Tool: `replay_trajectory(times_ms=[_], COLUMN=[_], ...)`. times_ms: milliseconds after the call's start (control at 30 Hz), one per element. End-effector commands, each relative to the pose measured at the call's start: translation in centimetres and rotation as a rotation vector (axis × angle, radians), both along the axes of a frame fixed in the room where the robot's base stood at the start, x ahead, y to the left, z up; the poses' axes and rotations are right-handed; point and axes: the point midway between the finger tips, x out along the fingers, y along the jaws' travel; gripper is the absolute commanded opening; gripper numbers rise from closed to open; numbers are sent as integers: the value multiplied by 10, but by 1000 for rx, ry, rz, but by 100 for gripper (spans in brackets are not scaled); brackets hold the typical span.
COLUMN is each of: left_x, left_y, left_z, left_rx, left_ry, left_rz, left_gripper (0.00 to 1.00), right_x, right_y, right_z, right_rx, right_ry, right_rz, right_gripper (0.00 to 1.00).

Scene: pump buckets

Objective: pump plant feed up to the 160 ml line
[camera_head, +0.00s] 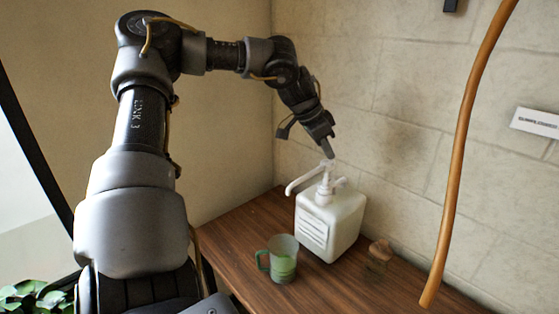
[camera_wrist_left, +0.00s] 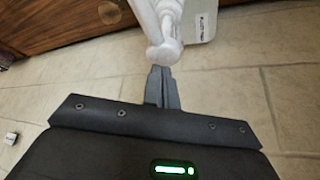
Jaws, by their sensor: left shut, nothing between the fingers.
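A white pump bottle (camera_head: 330,222) stands upright on the wooden table, with its spout reaching left. Its pump head also shows in the left wrist view (camera_wrist_left: 165,50). A clear measuring cup (camera_head: 283,245) with a green handle stands to the left of the bottle, below the spout, with green in its lower part. Its level against any marked line is too small to read. My left gripper (camera_head: 328,149) is shut and empty, pointing down just above the pump head. In the wrist view its fingertips (camera_wrist_left: 160,72) are at the pump head; I cannot tell if they touch.
An orange hose (camera_head: 462,150) hangs at the right. The wall is close behind the bottle. Green leaves (camera_head: 30,296) show at lower left.

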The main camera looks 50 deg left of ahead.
Motion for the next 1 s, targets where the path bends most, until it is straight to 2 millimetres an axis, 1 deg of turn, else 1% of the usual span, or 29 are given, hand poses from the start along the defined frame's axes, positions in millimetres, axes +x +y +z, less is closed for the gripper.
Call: replay_trajectory(times_ms=[267,367,600,700,1000], left_x=[0,1,1,1,0], left_y=[0,0,0,0,0], left_z=[4,13,43,51,51], left_rx=[0,0,2,2,0], left_ry=[-2,-2,-3,-2,-1], left_rz=[0,0,1,0,0], left_gripper=[0,0,0,0,0], right_x=[0,0,0,0,0], right_y=[0,0,0,0,0], right_z=[3,9,30,34,33], right_rx=[0,0,0,0,0], right_ry=[0,0,0,0,0], right_rz=[0,0,0,0,0], right_gripper=[0,0,0,0,0])
